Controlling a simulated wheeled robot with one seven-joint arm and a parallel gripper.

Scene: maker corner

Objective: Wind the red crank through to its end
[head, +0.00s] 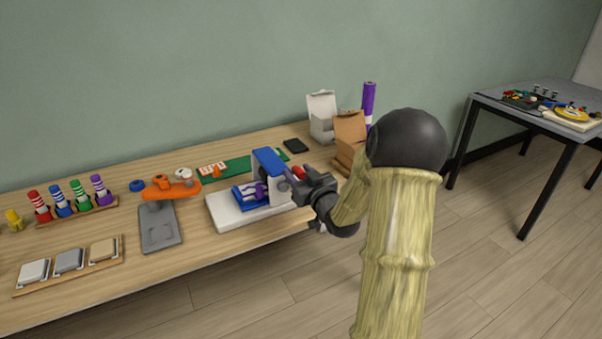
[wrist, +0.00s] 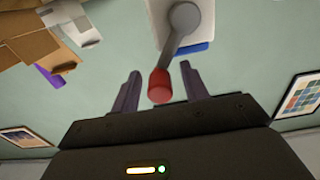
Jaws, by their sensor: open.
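The red crank knob (wrist: 159,86) is near and between my open fingers in the wrist view, on the end of a grey crank arm (wrist: 180,40). The arm joins a round grey hub on a blue and white device. In the head view the red knob (head: 299,172) shows just beyond my gripper (head: 290,182). The device has a white base (head: 228,212) and a blue upright (head: 269,160) and stands on the wooden bench. My gripper (wrist: 157,90) is open in the wrist view, with a finger on each side of the knob. I cannot tell whether either finger touches it.
An orange device (head: 172,190) on a grey base stands left of the crank device. Cardboard boxes (head: 349,128) and a purple roll (head: 369,100) stand at the bench's right end. A black phone-like item (head: 296,146) lies behind the device. A second table (head: 500,104) is at far right.

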